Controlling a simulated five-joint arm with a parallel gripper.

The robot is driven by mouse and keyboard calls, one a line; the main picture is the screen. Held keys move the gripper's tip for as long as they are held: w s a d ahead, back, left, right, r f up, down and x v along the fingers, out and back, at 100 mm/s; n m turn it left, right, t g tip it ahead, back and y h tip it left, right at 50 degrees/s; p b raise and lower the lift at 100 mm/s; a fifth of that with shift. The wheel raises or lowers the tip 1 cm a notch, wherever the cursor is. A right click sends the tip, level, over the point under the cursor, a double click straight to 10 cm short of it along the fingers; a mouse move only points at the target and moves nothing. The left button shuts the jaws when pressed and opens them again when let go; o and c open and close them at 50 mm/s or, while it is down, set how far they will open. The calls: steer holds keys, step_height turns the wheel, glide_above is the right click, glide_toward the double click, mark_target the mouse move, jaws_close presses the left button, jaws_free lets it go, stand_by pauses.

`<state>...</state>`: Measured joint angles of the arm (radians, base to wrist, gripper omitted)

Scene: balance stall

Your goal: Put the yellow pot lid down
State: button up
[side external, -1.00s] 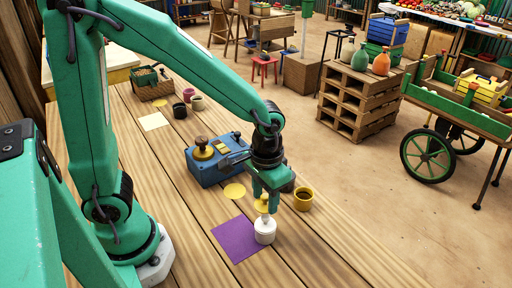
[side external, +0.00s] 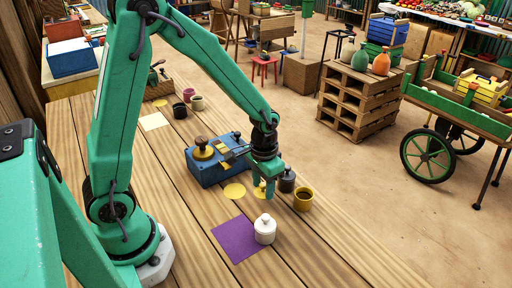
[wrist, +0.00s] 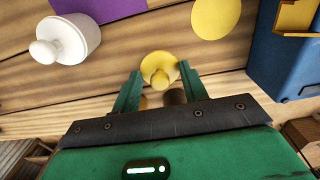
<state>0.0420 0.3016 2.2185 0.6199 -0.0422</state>
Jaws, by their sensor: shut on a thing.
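My gripper (side external: 263,190) is shut on the yellow pot lid (wrist: 158,69), holding it by its knob between the two fingers. In the side view the lid (side external: 258,188) is partly hidden by the fingers and appears above the table, just right of a flat yellow disc (side external: 234,190). The disc also shows in the wrist view (wrist: 218,14), apart from the lid. The open yellow pot (side external: 303,200) stands right of my gripper, with a dark pot (side external: 287,180) beside it. A white lidded pot (side external: 265,229) stands nearer the camera.
A purple square (side external: 234,240) lies left of the white pot. A blue box with a scale-like top (side external: 205,165) stands behind the yellow disc. Small cups (side external: 188,100) and a basket (side external: 152,88) are farther back. The near right table is clear.

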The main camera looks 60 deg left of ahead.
mark_target(263, 188)
steer(key=shift+f, duration=1.9)
steer(key=shift+f, duration=0.1)
steer(key=o, duration=1)
step_height(263, 188, up, 12)
steer(key=shift+r, duration=0.1)
